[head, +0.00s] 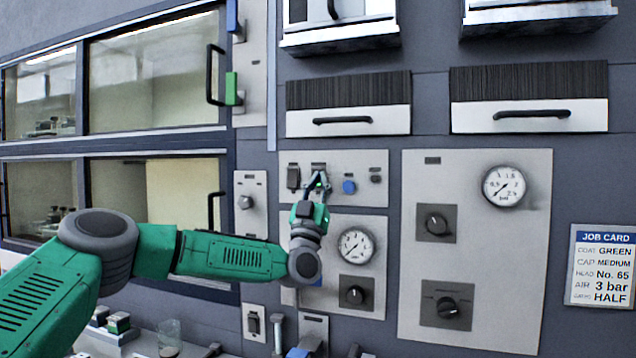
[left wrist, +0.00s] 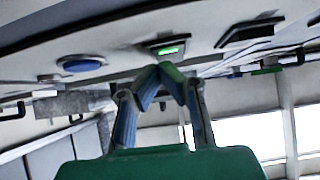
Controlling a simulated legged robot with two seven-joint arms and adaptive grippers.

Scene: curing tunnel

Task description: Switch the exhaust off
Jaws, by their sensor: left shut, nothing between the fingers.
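My left gripper (head: 318,180) is shut and empty, raised to the upper switch panel (head: 370,160). In the left wrist view its fingertips (left wrist: 170,72) meet just below a small switch with a lit green face (left wrist: 168,50). They are very close to it; I cannot tell if they touch. A black rocker switch (head: 293,177) sits left of the gripper in the head view and also shows in the left wrist view (left wrist: 250,33). A blue round button (head: 349,187) is to the right. The labels are too small to read, so I cannot tell which switch is the exhaust. My right gripper does not show.
Below are a gauge (head: 355,245) and a dark knob (head: 354,293). A larger panel (head: 520,260) with a gauge and two knobs is on the right, beside a job card (head: 602,267). Another rocker switch (head: 253,325) sits low. Glass-fronted cabinets (head: 150,90) fill the left.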

